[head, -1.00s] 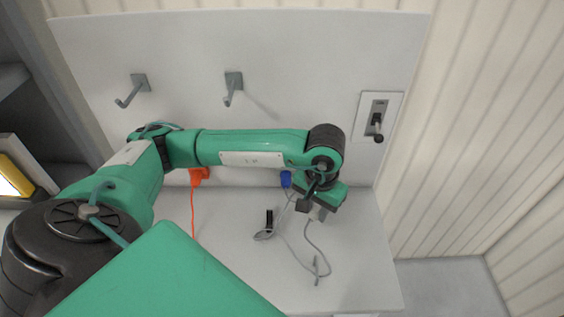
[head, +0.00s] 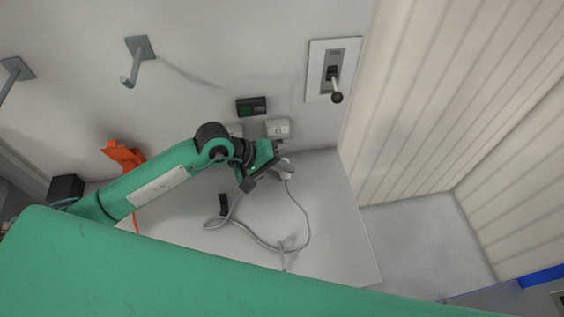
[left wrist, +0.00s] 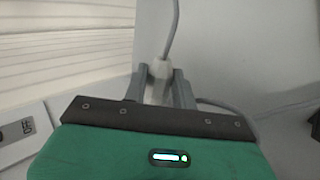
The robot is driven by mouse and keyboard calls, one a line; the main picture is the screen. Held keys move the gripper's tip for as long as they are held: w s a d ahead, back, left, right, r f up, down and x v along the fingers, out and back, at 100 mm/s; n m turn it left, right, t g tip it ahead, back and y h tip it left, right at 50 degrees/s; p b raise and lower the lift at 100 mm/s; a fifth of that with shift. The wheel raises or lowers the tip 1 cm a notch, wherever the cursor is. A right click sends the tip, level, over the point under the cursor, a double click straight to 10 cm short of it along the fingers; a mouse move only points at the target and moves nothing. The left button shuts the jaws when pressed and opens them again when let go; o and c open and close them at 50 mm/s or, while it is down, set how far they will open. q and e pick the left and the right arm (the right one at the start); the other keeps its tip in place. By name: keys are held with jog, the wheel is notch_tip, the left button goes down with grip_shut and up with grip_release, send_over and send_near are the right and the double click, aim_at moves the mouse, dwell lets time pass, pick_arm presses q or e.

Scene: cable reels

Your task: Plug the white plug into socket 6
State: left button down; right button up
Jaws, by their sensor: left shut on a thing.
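My left gripper (head: 275,173) is shut on the white plug (head: 287,165), whose grey cable loops down over the table. In the left wrist view, the two fingers of my left gripper (left wrist: 159,90) stand on either side of the white plug (left wrist: 160,70), with the cable running up from it. Socket 6 (head: 278,128) is a light grey box on the wall, marked 6, just above the gripper in the head view. The plug appears apart from the socket. The plug's front end is hidden. My right gripper is not in view.
A lever switch (head: 333,75) is to the right. A black piece (head: 223,205) lies by the cable on the table.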

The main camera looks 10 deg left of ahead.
pick_arm(q)
jog(key=shift+w+a+r+p, duration=0.15)
jog(key=shift+w+a+p, duration=0.15)
jog(key=shift+w, duration=0.3)
jog(key=shift+w+a, duration=0.2)
jog(key=shift+w, duration=0.3)
jog(key=shift+w+a, duration=0.2)
jog(key=shift+w, duration=0.3)
jog(key=shift+w, duration=0.1)
jog(key=shift+w+a+b, duration=0.15)
jog(key=shift+w+b, duration=0.05)
jog(key=shift+b, duration=0.3)
jog(key=shift+w+a+b, duration=0.15)
jog(key=shift+w+b, duration=0.2)
jog(key=shift+b, duration=0.4)
dwell(0.4)
jog(key=shift+w+a+b, duration=0.1)
jog(key=shift+w+b, duration=0.2)
jog(key=shift+b, duration=0.4)
dwell(0.6)
jog(key=shift+w+a+b, duration=0.1)
jog(key=shift+w+b, duration=0.15)
jog(key=shift+b, duration=0.35)
dwell(0.3)
